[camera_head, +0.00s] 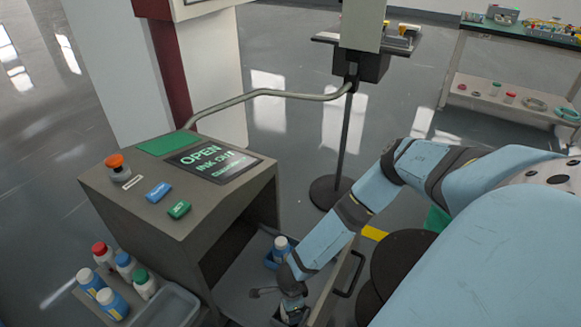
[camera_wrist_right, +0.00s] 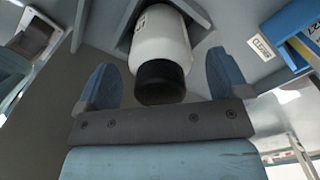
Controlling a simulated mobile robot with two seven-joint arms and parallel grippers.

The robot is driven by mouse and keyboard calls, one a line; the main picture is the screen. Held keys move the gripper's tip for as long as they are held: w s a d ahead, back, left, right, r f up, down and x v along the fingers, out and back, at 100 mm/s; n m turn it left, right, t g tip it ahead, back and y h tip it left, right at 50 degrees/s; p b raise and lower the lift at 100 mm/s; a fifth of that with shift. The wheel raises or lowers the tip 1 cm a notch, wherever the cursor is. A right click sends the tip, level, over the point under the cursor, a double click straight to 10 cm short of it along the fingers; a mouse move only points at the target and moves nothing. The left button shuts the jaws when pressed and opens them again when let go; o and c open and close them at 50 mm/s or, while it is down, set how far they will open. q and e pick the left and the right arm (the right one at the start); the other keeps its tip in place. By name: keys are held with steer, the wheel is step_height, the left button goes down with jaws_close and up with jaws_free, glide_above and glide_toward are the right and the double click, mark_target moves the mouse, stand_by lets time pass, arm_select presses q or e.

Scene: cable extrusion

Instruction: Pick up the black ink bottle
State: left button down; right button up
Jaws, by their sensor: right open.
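The black ink bottle (camera_wrist_right: 160,40) shows in the right wrist view as a white bottle with a black cap. My right gripper (camera_wrist_right: 163,78) is open, with one blue finger on each side of the cap and visible gaps between. In the head view my right gripper (camera_head: 291,312) is low at the bottom edge, by the open drawer of the grey machine. I cannot make out the black cap there. My left gripper is in neither view.
The grey machine (camera_head: 228,207) has a screen and buttons on top. A blue-and-white bottle (camera_head: 281,249) stands in its open drawer. Several bottles with coloured caps (camera_head: 123,264) stand at left, beside an empty grey tray (camera_head: 172,305). A drawer handle (camera_head: 349,275) is close to my arm.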

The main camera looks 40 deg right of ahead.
steer(key=shift+f, duration=0.15)
steer(key=c, duration=1.1)
